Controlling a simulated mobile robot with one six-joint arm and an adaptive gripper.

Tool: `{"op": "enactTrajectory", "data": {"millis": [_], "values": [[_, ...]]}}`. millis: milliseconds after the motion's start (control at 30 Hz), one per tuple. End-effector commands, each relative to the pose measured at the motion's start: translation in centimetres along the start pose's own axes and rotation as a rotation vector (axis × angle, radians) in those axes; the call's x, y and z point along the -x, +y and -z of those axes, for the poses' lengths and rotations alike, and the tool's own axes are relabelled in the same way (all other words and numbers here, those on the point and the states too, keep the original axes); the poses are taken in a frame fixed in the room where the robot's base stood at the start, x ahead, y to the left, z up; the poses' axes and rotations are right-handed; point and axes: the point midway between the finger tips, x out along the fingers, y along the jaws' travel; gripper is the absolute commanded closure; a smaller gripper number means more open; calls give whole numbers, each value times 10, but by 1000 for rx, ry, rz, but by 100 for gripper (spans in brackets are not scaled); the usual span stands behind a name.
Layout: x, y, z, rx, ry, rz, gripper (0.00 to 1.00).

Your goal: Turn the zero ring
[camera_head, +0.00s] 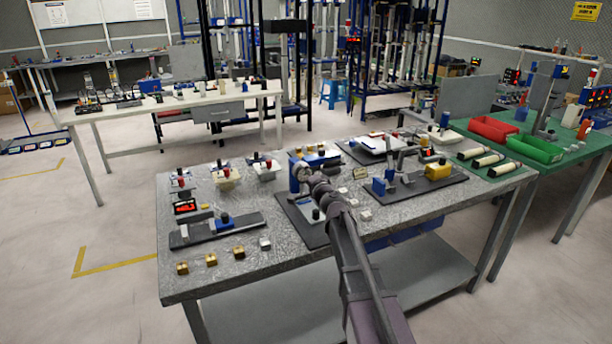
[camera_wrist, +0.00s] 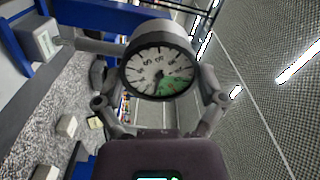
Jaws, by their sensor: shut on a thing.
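The round dial gauge (camera_wrist: 158,62) shows large in the wrist view, with a white face, dark numbers, a green sector at the lower right and a grey body behind. Its zero ring (camera_wrist: 160,99) is the dark rim around the face. My gripper (camera_wrist: 160,82) has a finger on each side of the gauge and is shut on the ring. In the head view my gripper (camera_head: 303,170) is at the blue gauge stand (camera_head: 294,181) on the speckled bench; my arm and gripper largely hide the gauge there.
The grey speckled bench (camera_head: 220,262) carries a black-based fixture (camera_head: 218,231) at left, several small brass and white blocks in front, and a fixture with a yellow block (camera_head: 438,171) at right. A green table (camera_head: 545,170) with red and green bins adjoins at right.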

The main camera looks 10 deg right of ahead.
Motion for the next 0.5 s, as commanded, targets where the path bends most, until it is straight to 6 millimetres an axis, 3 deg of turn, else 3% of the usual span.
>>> {"op": "enactTrajectory", "data": {"millis": [500], "values": [[0,2,-1,-491,-1,0,58]]}}
